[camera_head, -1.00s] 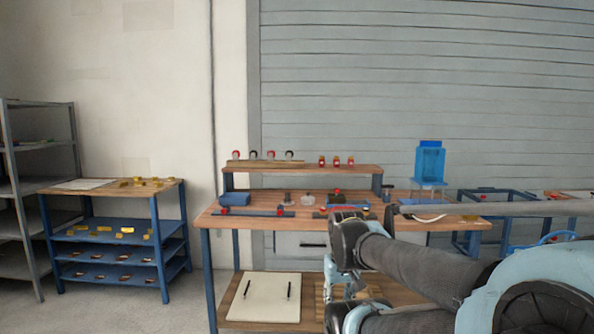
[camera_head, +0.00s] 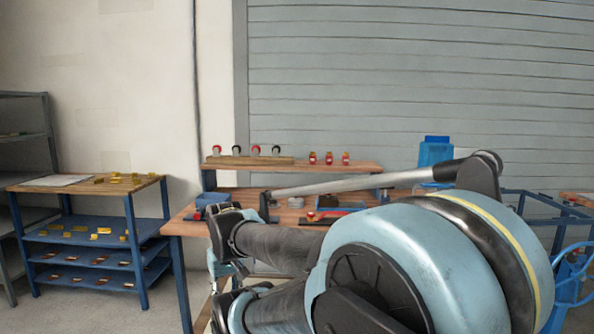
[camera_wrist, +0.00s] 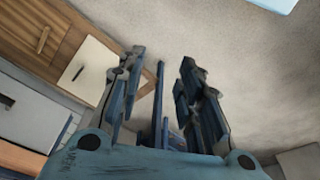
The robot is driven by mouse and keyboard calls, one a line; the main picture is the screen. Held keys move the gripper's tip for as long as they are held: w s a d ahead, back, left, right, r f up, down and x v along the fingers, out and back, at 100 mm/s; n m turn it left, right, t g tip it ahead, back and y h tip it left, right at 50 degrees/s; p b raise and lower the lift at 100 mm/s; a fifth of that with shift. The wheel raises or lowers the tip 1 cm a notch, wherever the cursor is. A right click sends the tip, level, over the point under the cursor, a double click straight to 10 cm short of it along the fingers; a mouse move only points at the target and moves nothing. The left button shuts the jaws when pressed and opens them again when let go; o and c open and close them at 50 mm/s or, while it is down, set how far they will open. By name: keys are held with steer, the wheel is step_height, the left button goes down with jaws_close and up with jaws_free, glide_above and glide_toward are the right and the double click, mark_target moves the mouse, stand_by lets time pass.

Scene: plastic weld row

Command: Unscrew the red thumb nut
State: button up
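The wooden workbench (camera_head: 182,226) stands ahead in the head view, largely covered by my arm. Small red parts (camera_head: 311,214) show on its top near the middle. They are too small to tell whether one is the red thumb nut. In the wrist view my gripper (camera_wrist: 160,62) has its two fingers spread apart with nothing between them. It points down over grey floor, and a lower shelf with a pale board (camera_wrist: 83,70) lies beyond the left finger. No red nut shows in the wrist view.
Jars with red lids (camera_head: 329,159) and a row of round red and black items (camera_head: 237,151) stand on the raised shelf (camera_head: 345,166). A blue container (camera_head: 434,152) stands behind my arm.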

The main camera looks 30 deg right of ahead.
steer(key=shift+o, duration=1.3)
steer(key=shift+s+r, duration=0.1)
steer(key=shift+r, duration=0.05)
steer(key=w+d+r+m, duration=0.55)
steer(key=w+r, duration=0.25)
steer(key=r, duration=0.3)
steer(key=w+d+r+m+g, duration=0.1)
steer(key=w+d+r+m, duration=0.55)
steer(key=d, duration=0.35)
steer(key=w+d+r+m+g, duration=0.1)
steer(key=w+d+r+m, duration=0.55)
steer(key=d, duration=0.35)
steer(key=w+d+r+m, duration=0.2)
steer(key=d+m, duration=0.4)
steer(key=d, duration=0.9)
steer(key=f, duration=1.6)
steer(key=shift+a+f, duration=0.3)
steer(key=shift+f, duration=0.1)
